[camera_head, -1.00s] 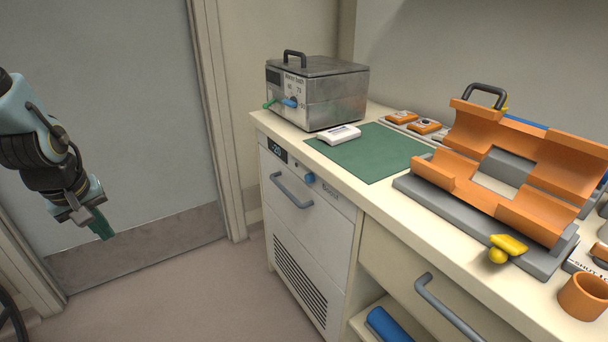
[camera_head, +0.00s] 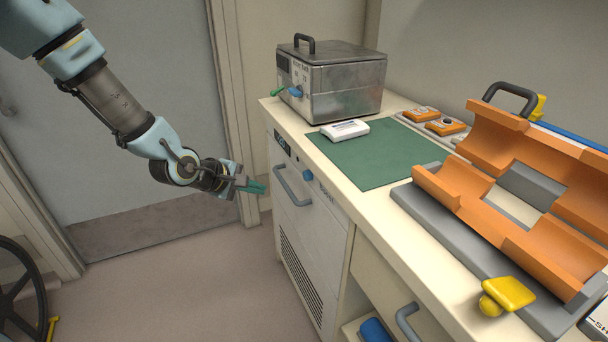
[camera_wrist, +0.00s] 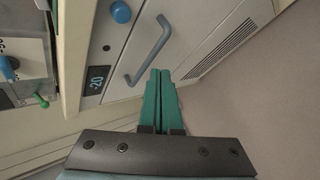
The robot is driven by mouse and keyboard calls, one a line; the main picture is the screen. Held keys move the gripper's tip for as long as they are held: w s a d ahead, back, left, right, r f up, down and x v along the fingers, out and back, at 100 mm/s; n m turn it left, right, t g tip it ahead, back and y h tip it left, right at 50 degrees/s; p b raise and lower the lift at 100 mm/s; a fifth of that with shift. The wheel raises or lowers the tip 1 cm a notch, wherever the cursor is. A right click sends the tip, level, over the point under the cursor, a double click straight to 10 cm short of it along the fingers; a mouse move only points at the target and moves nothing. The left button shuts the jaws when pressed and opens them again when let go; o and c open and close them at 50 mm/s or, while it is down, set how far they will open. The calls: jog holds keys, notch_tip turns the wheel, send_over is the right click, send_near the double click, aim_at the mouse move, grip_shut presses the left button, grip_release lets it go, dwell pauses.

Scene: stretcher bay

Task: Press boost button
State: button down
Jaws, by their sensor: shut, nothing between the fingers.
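The boost button is the round blue button (camera_head: 308,175) on the upper front of the white under-counter freezer (camera_head: 318,226), above and right of its drawer handle (camera_head: 292,187). It also shows near the top of the wrist view as a blue disc (camera_wrist: 121,12). My gripper (camera_head: 262,187) has green fingers pressed together and empty. In the head view it is left of the button, in front of the freezer's left edge. In the wrist view the fingertips (camera_wrist: 160,73) point toward the handle, well below and right of the button, apart from it.
The freezer's display (camera_head: 282,144) reads -20 in the wrist view. A metal box (camera_head: 345,85) with a blue knob stands on the counter beside a white device (camera_head: 345,130) and green mat (camera_head: 385,155). An orange cradle (camera_head: 500,190) is at right. The floor before the freezer is clear.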

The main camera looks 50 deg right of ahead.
aim_at(305, 179)
jog(key=shift+d, duration=0.15)
jog(key=s+d+b, duration=0.3)
jog(key=d, duration=0.5)
dwell(0.5)
jog(key=shift+s, duration=0.15)
dwell(1.7)
jog(key=shift+s+d, duration=0.1)
jog(key=shift+d, duration=0.25)
jog(key=shift+s+d+b, duration=0.3)
jog(key=shift+s+d, duration=0.05)
jog(key=shift+d, duration=0.45)
dwell(1.0)
jog(key=shift+w+a, duration=0.1)
jog(key=shift+a, duration=0.05)
jog(key=shift+w+a+p, duration=0.2)
jog(key=shift+a+p, duration=0.05)
jog(key=shift+a, duration=0.3)
jog(key=shift+w+a+p, duration=0.15)
jog(key=shift+a+p, duration=0.1)
jog(key=shift+a, duration=0.25)
